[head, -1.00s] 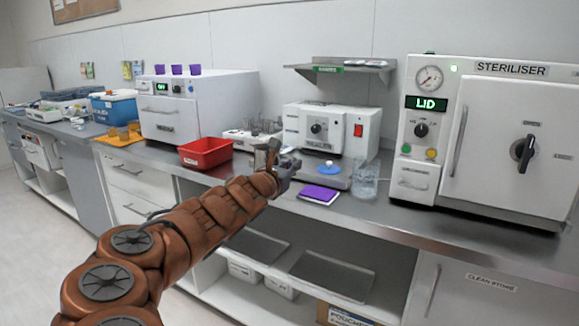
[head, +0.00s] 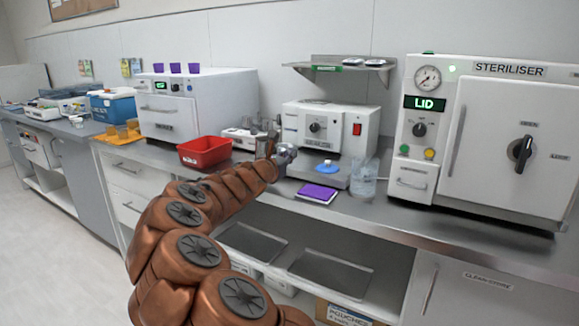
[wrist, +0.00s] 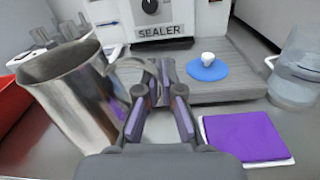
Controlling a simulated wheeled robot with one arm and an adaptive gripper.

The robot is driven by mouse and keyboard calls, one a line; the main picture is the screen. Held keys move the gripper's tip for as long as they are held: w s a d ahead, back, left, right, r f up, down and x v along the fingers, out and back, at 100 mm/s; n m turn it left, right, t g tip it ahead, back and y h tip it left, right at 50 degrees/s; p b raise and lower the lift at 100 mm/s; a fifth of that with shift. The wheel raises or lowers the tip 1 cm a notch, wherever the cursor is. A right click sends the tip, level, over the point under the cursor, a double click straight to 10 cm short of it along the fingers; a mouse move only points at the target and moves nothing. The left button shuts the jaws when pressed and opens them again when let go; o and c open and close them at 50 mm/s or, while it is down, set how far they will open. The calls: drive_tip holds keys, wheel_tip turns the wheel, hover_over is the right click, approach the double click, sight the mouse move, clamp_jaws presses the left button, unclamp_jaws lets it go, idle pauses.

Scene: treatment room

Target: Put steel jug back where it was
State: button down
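The steel jug (wrist: 75,95) fills the left of the wrist view, with its open mouth up and its handle reaching right to my fingers. My gripper (wrist: 162,72) appears shut on that handle; the exact contact is partly hidden by the fingers. In the head view the jug (head: 263,147) shows small at the end of my arm, just left of my gripper (head: 287,153), over the counter between the red tray and the sealer. I cannot tell whether its base touches the counter.
The red tray (head: 204,154) is to the left. The sealer (head: 330,127), a blue disc (head: 327,167), a purple pad (head: 318,193) and a clear jug (head: 364,180) are to the right. A rack of metal items (wrist: 50,38) stands behind the jug. The steriliser (head: 510,140) is far right.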

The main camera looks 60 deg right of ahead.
drive_tip(key=shift+f+b, duration=0.5)
drive_tip(key=shift+f, duration=1.2)
drive_tip(key=shift+f, duration=0.2)
drive_tip(key=c, duration=1.3)
unclamp_jaws()
drive_tip(key=shift+r, duration=0.15)
drive_tip(key=shift+a, duration=0.4)
drive_tip(key=shift+s+a+p, duration=0.15)
drive_tip(key=shift+s+a, duration=0.05)
drive_tip(key=shift+a, duration=2.55)
drive_tip(key=shift+s+a+p, duration=0.15)
drive_tip(key=shift+s+a, duration=0.05)
drive_tip(key=shift+a, duration=2.55)
